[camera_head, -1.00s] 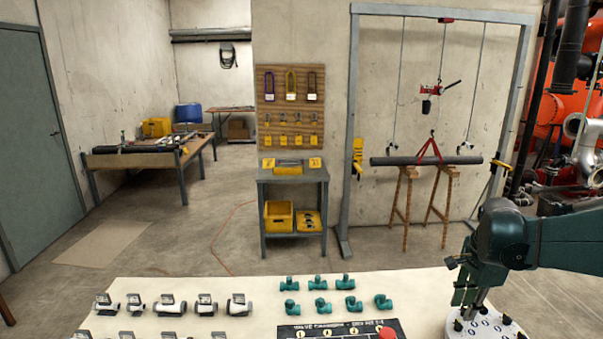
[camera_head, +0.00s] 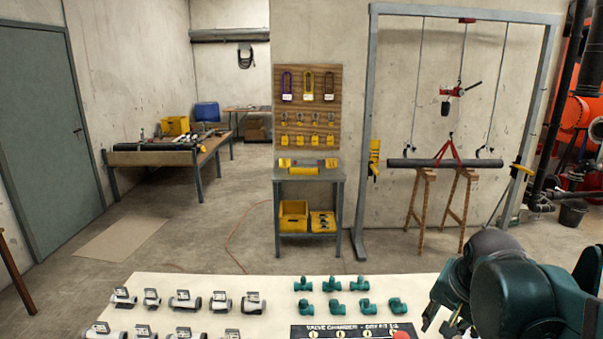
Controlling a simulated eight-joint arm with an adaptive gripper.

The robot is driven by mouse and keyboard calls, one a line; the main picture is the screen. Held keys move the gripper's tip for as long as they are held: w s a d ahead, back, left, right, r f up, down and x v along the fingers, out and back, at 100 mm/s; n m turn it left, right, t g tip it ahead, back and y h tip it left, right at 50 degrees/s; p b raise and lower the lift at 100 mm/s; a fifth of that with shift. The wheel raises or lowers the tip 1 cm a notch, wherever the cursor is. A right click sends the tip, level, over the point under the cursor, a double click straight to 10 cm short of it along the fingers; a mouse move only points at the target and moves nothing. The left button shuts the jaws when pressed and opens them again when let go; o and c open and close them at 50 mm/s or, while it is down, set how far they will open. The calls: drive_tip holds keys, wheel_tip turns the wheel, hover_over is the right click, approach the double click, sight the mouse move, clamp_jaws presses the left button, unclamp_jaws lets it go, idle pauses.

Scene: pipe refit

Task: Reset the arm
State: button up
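My dark green arm and gripper (camera_head: 440,306) are at the lower right of the head view. The arm comes in from the right edge, and its large rounded links fill the corner close to the camera. The gripper end points down over the right part of the pale worktable (camera_head: 205,284). My own links and the bottom edge of the picture hide much of the gripper. I cannot tell whether it is open or shut, or whether it holds anything.
Several teal pipe fittings (camera_head: 331,284) and several white valves (camera_head: 185,299) stand in rows on the worktable. A black label board (camera_head: 345,332) lies at the front. A grey pipe (camera_head: 410,163) lies across wooden trestles behind. Open floor lies beyond the table.

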drive_tip(key=s+a+n+t, duration=0.2)
drive_tip(key=s+a+n, duration=0.6)
drive_tip(key=a, duration=0.2)
drive_tip(key=shift+f+n+t+y, duration=0.3)
drive_tip(key=shift+f+n+y, duration=0.1)
drive_tip(key=shift+s, duration=0.1)
wheel_tip(320, 180, down, 13)
drive_tip(key=b, duration=1.3)
idle(2.0)
